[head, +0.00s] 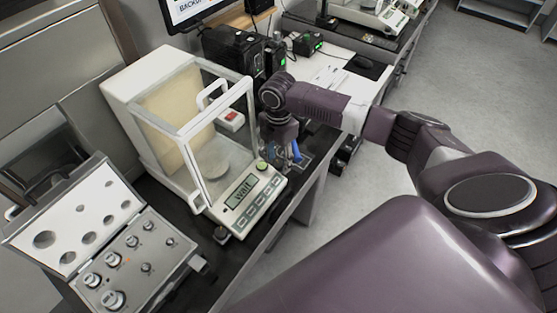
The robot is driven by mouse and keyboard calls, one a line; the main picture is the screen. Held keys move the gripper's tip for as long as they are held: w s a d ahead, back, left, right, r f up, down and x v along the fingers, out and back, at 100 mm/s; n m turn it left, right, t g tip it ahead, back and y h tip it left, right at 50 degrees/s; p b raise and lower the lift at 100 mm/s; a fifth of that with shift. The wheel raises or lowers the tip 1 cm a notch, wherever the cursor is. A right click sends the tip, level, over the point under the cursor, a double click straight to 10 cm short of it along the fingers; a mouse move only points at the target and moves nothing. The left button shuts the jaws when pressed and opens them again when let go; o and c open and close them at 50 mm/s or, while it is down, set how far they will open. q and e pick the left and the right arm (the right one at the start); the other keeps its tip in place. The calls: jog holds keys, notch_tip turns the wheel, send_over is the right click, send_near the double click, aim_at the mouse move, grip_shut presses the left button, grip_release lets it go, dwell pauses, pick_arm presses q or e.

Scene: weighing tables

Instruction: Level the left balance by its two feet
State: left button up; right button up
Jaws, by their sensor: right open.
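The left balance (142,92) is a white analytical balance with a glass draft shield, standing on a dark table. Its display (241,191) reads "wait". A small round green bubble level (262,165) sits on its front panel; the bubble is too small to read. A dark foot (222,235) shows under its front left corner. The other front foot is hidden by my right gripper. My right gripper (296,155) is open, low beside the balance's front right corner; I cannot tell whether it touches. My left gripper is out of view.
An open case of metal weights (172,268) stands close to the balance's left. Black devices (232,48) stand behind it. A second balance (372,14) is on the far table. Grey floor (385,170) lies open right of the table edge.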

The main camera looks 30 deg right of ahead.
aim_at(279, 164)
notch_tip(279, 164, up, 11)
dwell(0.3)
jog(key=shift+r, duration=0.1)
